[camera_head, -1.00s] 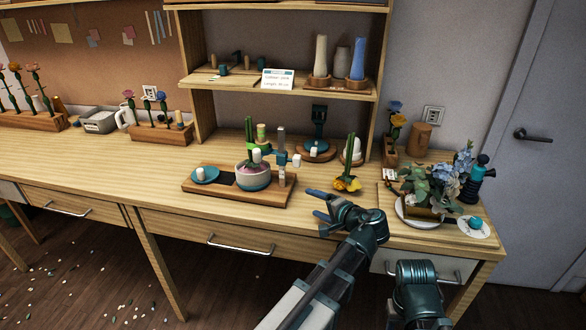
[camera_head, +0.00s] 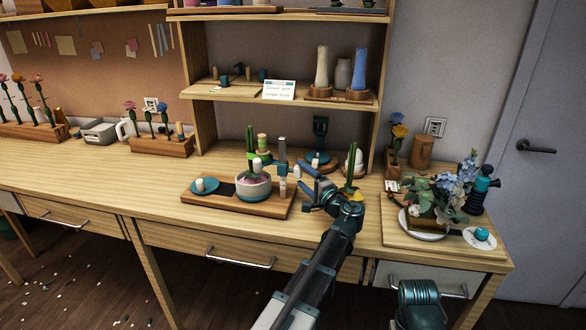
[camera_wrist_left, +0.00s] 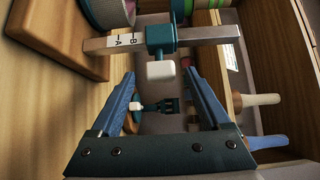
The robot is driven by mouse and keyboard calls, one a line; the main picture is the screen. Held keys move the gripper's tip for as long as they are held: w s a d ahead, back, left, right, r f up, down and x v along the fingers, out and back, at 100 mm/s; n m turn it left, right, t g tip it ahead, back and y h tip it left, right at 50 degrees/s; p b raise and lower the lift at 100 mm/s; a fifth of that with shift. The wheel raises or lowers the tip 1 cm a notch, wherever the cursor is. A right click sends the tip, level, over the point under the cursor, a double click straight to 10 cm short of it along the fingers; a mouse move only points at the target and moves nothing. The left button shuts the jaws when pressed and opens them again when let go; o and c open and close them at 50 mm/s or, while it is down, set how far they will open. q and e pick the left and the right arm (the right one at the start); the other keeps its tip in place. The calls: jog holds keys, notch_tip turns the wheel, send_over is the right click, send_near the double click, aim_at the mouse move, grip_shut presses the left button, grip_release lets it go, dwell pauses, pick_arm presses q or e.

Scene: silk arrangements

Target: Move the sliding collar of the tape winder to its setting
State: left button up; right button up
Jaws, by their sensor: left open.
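The tape winder stands on a wooden base at mid-table, with an upright grey post (camera_head: 282,150). In the left wrist view the post (camera_wrist_left: 210,36) lies across the picture, with a white label marked A and B (camera_wrist_left: 124,41) toward its base end. A teal sliding collar (camera_wrist_left: 160,38) sits on the post just past the B mark. It carries a white knob (camera_wrist_left: 160,72). My left gripper (camera_head: 304,179) is open beside the post. In the wrist view its fingers (camera_wrist_left: 160,88) stand either side of the knob's line, apart from it. My right gripper is out of view.
A flower arrangement (camera_head: 440,200) is at right. The front table strip is clear.

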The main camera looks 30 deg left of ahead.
aim_at(290, 170)
pick_arm(q)
jog(key=x, duration=0.6)
jog(key=shift+w+a, duration=0.1)
jog(key=shift+a, duration=0.05)
jog(key=shift+c, duration=0.3)
grip_shut()
dwell(1.0)
